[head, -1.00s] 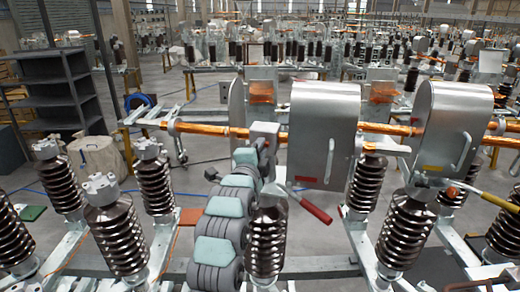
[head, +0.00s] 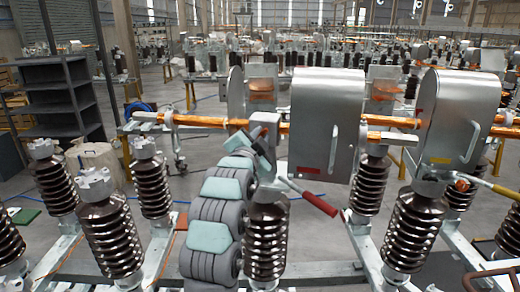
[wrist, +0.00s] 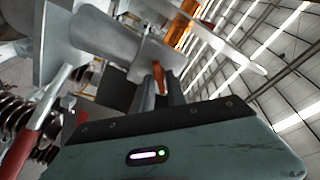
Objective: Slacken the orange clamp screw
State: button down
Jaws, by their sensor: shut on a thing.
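The orange clamp screw (wrist: 158,77) shows as a small upright orange piece between the dark fingers of my gripper (wrist: 160,92) in the wrist view. The fingers are shut on it, and their lower parts stand on the teal gripper body. Grey metal plates of the clamp lie just above and left of it. In the head view, my gripper (head: 263,150) is beside the grey clamp block (head: 266,124) on the copper bar, left of the large metal housing. The screw cannot be made out there.
A lever with a red grip (head: 319,204) slants down right of my gripper and shows close at left in the wrist view (wrist: 32,135). The metal housing (head: 326,110) stands close on the right. Ribbed brown insulators (head: 266,240) stand below and around.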

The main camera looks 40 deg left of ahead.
jog(key=n+b, duration=0.4)
jog(key=n, duration=0.3)
jog(key=n+b, duration=0.3)
jog(key=n, duration=0.5)
jog(key=n+b, duration=0.4)
jog(key=n, duration=0.3)
jog(key=shift+s+a+f+b, duration=0.1)
jog(key=shift+s+a+b, duration=0.05)
jog(key=shift+a+b, duration=0.15)
jog(key=shift+n, duration=0.4)
jog(key=c, duration=1.4)
grip_release()
jog(key=b+v, duration=0.1)
jog(key=v, duration=0.9)
jog(key=shift+s+d, duration=0.25)
jog(key=shift+s, duration=0.1)
